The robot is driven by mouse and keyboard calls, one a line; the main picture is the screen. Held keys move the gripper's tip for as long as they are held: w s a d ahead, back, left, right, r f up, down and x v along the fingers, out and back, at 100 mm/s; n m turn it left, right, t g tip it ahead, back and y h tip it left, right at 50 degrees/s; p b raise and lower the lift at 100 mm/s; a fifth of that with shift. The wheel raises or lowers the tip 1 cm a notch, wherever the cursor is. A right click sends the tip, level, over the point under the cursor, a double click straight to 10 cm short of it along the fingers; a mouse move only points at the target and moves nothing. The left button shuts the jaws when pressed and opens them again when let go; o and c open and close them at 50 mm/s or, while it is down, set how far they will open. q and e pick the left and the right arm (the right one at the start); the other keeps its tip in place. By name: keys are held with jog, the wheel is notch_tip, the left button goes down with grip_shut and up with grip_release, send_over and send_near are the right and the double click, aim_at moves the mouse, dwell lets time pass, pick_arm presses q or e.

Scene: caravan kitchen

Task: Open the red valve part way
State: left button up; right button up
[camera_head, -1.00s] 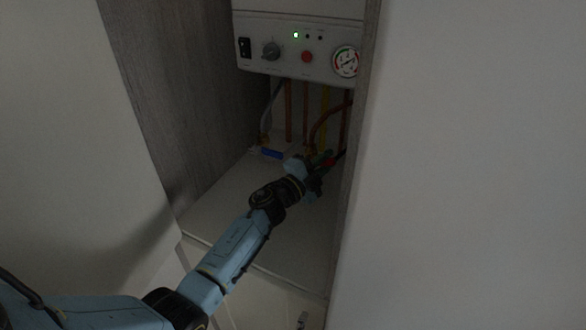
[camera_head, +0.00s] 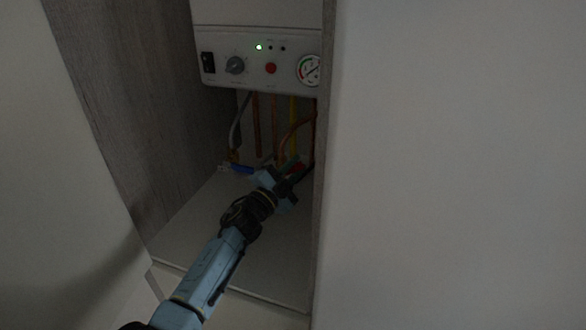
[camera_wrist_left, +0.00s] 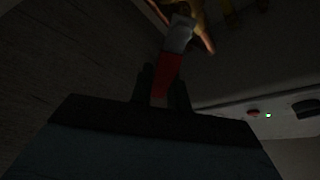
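The red valve (camera_head: 298,167) is low at the back of the cabinet, under the boiler, small and partly hidden by my left gripper (camera_head: 291,181). In the left wrist view its flat red handle (camera_wrist_left: 167,72) runs down between the two dark fingers of my left gripper (camera_wrist_left: 162,88). The fingers stand close together with the handle filling the gap, so the gripper looks shut on it. A pale grey part (camera_wrist_left: 180,33) joins the far end of the handle. My right gripper is not in view.
Copper pipes (camera_head: 257,125) and a yellow pipe (camera_head: 292,120) drop from the boiler (camera_head: 250,75). A wood-grain wall (camera_head: 135,110) is on the left; a pale panel (camera_head: 450,160) edges the opening closely on the right.

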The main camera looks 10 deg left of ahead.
pick_arm(q)
jog(key=o, duration=0.4)
jog(key=v, duration=1.3)
jog(key=shift+s+p, duration=0.2)
jog(key=shift+p, duration=0.15)
jog(key=shift+a+f, duration=0.1)
jog(key=shift+a, duration=0.05)
